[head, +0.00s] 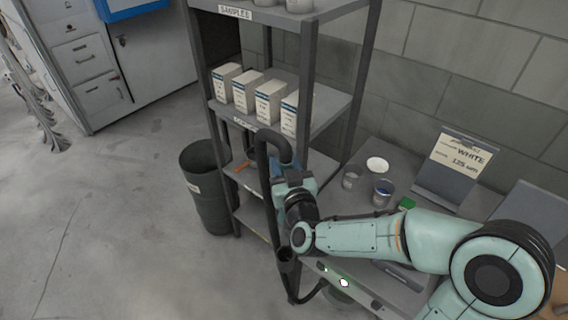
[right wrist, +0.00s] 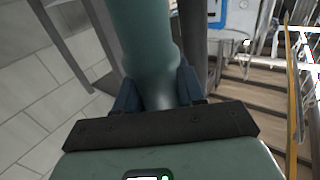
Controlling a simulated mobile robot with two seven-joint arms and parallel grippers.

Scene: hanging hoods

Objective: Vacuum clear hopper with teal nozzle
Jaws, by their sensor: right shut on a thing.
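My right gripper (head: 291,177) reaches out in front of the shelf rack in the head view. In the right wrist view its two blue fingers (right wrist: 157,88) are shut on the teal nozzle (right wrist: 147,38), a smooth round tube that runs up and away from the palm. In the head view the nozzle is mostly hidden by the gripper. A black hose (head: 264,165) arches beside the gripper and hangs down past the wrist. I cannot make out a clear hopper in either view. My left gripper is not in view.
A grey shelf rack (head: 331,100) holds several white boxes (head: 269,100). A dark bin (head: 207,190) stands left of it. The floor at left is open.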

